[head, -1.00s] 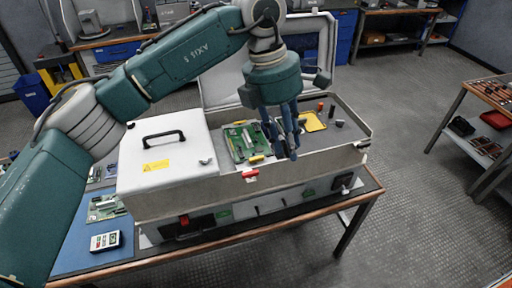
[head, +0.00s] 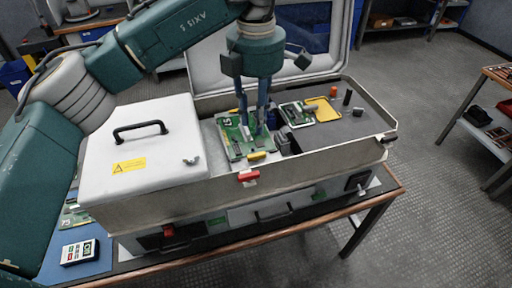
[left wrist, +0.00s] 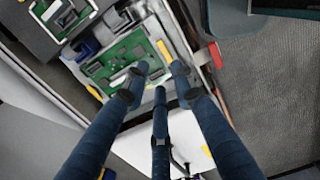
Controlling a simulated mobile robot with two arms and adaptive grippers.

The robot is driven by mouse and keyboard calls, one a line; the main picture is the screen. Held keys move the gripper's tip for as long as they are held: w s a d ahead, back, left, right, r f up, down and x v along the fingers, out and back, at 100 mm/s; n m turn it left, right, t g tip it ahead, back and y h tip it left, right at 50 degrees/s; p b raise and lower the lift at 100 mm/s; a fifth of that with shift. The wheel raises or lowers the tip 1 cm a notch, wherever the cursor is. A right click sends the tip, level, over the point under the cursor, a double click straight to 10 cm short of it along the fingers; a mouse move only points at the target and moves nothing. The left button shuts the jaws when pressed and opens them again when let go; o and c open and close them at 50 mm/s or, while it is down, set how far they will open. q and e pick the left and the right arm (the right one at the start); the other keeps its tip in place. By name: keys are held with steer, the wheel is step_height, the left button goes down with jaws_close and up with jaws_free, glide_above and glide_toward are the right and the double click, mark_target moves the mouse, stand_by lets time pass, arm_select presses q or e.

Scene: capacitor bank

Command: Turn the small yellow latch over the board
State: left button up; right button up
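The green board (head: 235,142) lies in the open case, just right of the white cover. A small yellow latch (head: 257,156) sits at the board's front edge, lying roughly along it. In the left wrist view the board (left wrist: 112,66) is beyond the fingertips, and a yellow piece (left wrist: 163,50) that looks like this latch lies by its edge near the right finger. My left gripper (head: 254,127) points down over the board, behind the latch, with its blue fingers apart and nothing between them. Contact with the board cannot be told. My right gripper is not in view.
A red latch (head: 248,175) is on the case's front wall. The white cover (head: 145,150) with a black handle is left of the board. A second small board, a yellow plate (head: 322,110) and posts lie to the right. The raised lid (head: 205,70) stands behind.

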mark_target(256, 153)
arm_select(q)
steer(key=f+p, duration=0.1)
steer(key=f, duration=0.5)
steer(key=f+p, duration=0.1)
steer(key=f, duration=0.2)
steer(key=shift+s+f+p, duration=0.3)
steer(key=shift+s+f, duration=0.05)
jaws_close()
